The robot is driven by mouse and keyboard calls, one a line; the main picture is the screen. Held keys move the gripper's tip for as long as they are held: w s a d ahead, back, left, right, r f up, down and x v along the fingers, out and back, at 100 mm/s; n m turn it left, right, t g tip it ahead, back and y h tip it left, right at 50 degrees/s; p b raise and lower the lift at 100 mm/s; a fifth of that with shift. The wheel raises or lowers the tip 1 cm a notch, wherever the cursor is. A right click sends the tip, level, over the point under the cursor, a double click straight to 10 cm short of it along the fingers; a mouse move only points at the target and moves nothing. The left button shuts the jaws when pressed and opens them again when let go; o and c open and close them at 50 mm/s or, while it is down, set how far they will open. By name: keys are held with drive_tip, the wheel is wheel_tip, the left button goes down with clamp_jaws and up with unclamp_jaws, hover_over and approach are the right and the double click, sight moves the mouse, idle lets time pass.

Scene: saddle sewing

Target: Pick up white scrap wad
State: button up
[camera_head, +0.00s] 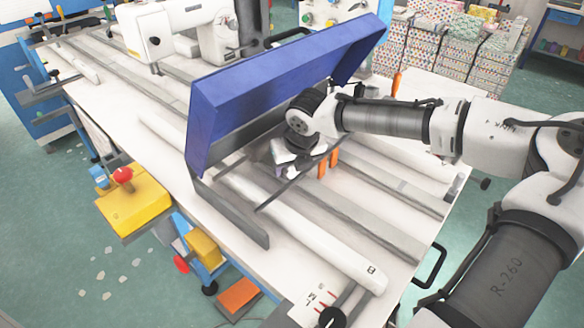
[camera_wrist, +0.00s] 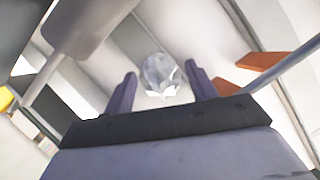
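The white scrap wad (camera_wrist: 160,78) is a crumpled, faceted white-grey lump in the wrist view. It shows between the two dark fingers of my gripper (camera_wrist: 161,68), with a visible space on each side. My gripper is open. Whether the wad lies level with the fingertips or a little beyond them is hard to tell. In the head view my gripper (camera_head: 290,165) is low over the machine table (camera_head: 345,215), just in front of the blue panel. There I cannot tell the wad apart from the pale parts around my gripper.
A tilted blue panel (camera_head: 265,85) stands close behind and left of my gripper. Orange pieces (camera_head: 328,162) stand just right of it. A white sewing machine (camera_head: 180,30) is at the back left. A thin bar (camera_wrist: 285,65) crosses the wrist view's right side.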

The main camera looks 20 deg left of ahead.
drive_tip(key=c, duration=0.7)
drive_tip(key=shift+c, duration=0.2)
drive_tip(key=shift+r, duration=0.15)
